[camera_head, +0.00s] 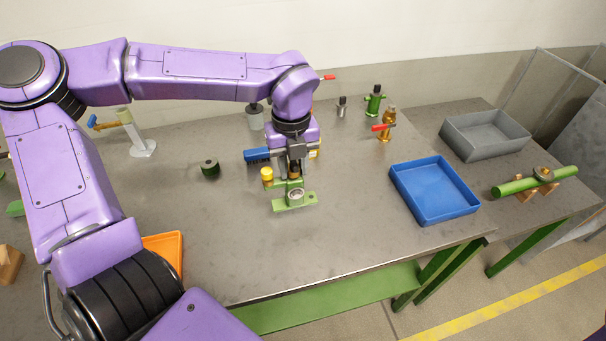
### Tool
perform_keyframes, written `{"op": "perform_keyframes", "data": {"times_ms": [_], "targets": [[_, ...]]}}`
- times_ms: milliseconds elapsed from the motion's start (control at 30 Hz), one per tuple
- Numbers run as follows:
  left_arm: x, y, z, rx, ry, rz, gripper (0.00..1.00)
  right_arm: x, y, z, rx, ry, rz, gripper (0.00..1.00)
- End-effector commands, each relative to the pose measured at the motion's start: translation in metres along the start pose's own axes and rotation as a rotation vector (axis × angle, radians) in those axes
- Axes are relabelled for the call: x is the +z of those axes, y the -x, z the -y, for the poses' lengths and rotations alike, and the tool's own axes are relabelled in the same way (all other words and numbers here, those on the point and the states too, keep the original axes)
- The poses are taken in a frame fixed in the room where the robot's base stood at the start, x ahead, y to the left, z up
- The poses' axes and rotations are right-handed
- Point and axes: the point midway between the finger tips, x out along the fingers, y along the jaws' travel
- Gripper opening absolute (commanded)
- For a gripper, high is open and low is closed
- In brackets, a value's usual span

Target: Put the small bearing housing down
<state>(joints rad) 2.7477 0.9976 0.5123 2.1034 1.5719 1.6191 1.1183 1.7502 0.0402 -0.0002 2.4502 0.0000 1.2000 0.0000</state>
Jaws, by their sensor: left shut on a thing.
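My left gripper (294,172) points down over the middle of the workbench. It is shut on the small bearing housing (295,200), a green flanged piece with a pale round bore, just below the fingers. I cannot tell whether the housing touches the bench top or hangs slightly above it. My right gripper is not in view.
A blue tray (435,219) lies to the right, with a grey bin (485,148) beyond it. A yellow-topped part (267,176) and a blue brush-like item (257,155) stand close to the gripper. Bare bench (340,240) lies in front.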

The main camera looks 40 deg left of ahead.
Motion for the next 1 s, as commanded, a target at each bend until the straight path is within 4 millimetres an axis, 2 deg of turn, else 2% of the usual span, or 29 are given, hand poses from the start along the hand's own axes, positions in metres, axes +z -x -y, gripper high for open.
{"op": "perform_keyframes", "data": {"times_ms": [100, 300, 500, 867, 900, 967, 1000], "targets": [[0.01, -0.02, 0.014, 0.004, -0.001, -0.001, 0.0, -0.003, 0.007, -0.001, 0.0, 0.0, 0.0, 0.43], [0.02, -0.041, 0.028, 0.002, -0.001, -0.001, 0.0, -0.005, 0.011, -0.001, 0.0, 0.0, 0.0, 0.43], [0.02, -0.07, 0.028, -0.001, -0.002, 0.0, 0.0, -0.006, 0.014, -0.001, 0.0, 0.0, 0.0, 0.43], [0.02, -0.075, 0.028, -0.003, -0.002, 0.001, 0.0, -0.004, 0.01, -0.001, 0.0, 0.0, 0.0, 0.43], [0.02, -0.075, 0.028, -0.002, -0.002, 0.0, 0.43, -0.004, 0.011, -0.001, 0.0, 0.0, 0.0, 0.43], [0.02, -0.074, 0.027, -0.001, -0.002, 0.0, 0.58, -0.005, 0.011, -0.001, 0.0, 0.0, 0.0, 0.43], [0.02, -0.074, 0.027, -0.001, -0.002, 0.0, 0.58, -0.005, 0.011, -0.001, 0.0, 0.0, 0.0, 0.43]]}}
